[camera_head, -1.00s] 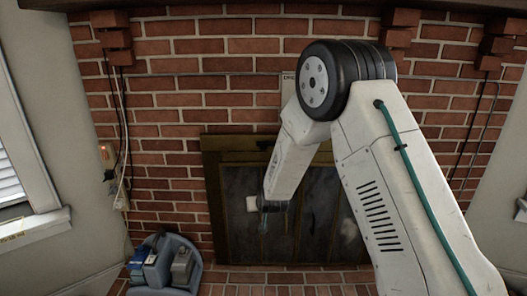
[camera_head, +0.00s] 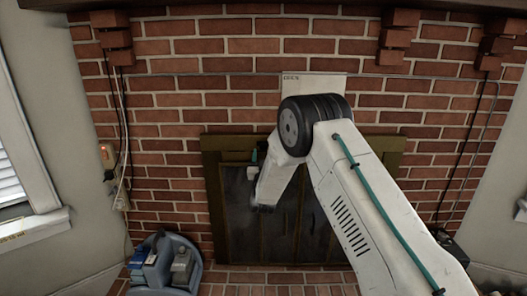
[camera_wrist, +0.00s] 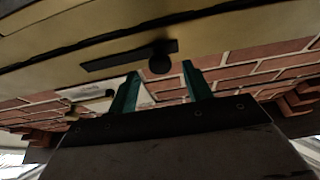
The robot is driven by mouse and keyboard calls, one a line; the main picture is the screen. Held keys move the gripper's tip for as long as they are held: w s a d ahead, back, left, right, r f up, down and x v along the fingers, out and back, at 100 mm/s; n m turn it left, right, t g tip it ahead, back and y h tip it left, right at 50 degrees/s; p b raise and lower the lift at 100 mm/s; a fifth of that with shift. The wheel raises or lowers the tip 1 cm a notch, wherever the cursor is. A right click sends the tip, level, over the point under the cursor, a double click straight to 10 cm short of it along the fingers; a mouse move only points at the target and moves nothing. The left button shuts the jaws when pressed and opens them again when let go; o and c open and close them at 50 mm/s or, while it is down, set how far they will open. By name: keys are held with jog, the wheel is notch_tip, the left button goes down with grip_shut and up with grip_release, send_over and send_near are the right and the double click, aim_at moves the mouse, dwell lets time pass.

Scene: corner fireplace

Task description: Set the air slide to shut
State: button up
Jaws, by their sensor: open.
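The air slide shows in the wrist view as a dark slot plate (camera_wrist: 105,63) with a round black knob (camera_wrist: 160,60). It sits on the brass-coloured fireplace frame (camera_wrist: 225,32). The knob is near the plate's right end in that view. My gripper (camera_wrist: 162,82) has its two teal fingers apart and empty, with the knob just beyond their tips and roughly between them in the picture. Touch cannot be told. In the head view my gripper (camera_head: 256,155) is at the frame's top bar (camera_head: 370,144), and the knob is hidden there.
A pale placard (camera_head: 325,84) with small print is on the brick wall above the frame. Dark glass doors (camera_head: 235,205) are below. A mantel overhangs above.

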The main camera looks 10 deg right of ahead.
aim_at(248, 141)
jog(key=shift+x, duration=1.45)
grip_shut()
jog(key=shift+w+a, duration=0.25)
jog(key=shift+a, duration=0.8)
jog(key=shift+w+a, duration=0.25)
jog(key=shift+a, duration=0.75)
jog(key=shift+w+a, duration=0.25)
jog(key=shift+a, duration=0.8)
jog(key=shift+c, duration=0.9)
grip_release()
jog(key=shift+a, duration=0.15)
jog(key=shift+o, duration=0.9)
jog(key=shift+a, duration=0.15)
jog(key=shift+d, duration=0.25)
